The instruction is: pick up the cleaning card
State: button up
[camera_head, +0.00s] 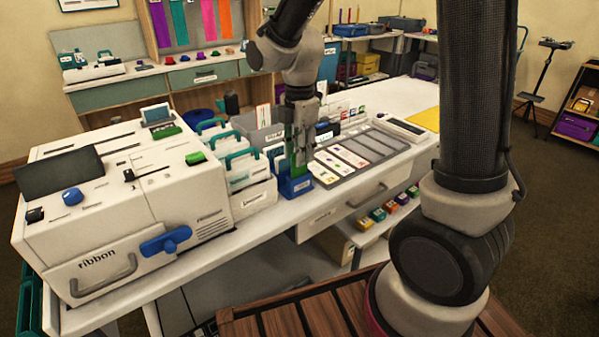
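My gripper (303,135) points down over the white bench, just above a small blue holder (294,188). A narrow green upright piece (290,150), which may be the cleaning card, stands in or just above this holder, right at my fingers. No readable label confirms which thing is the cleaning card. My fingers overlap the green piece in the picture, so I cannot tell whether they grip it or stand around it. The finger gap is too small and partly hidden to read.
A large white ribbon printer (120,215) fills the bench's left side. White bins with teal handles (240,170) stand left of the blue holder. A grey tray of cards (360,155) lies to the right. A white device (405,130) and yellow mat (426,119) are farther right.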

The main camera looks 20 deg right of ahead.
jog(key=shift+f, duration=0.55)
grip_shut()
jog(key=shift+r, duration=0.1)
notch_tip(320, 180, up, 10)
jog(key=shift+f, duration=0.1)
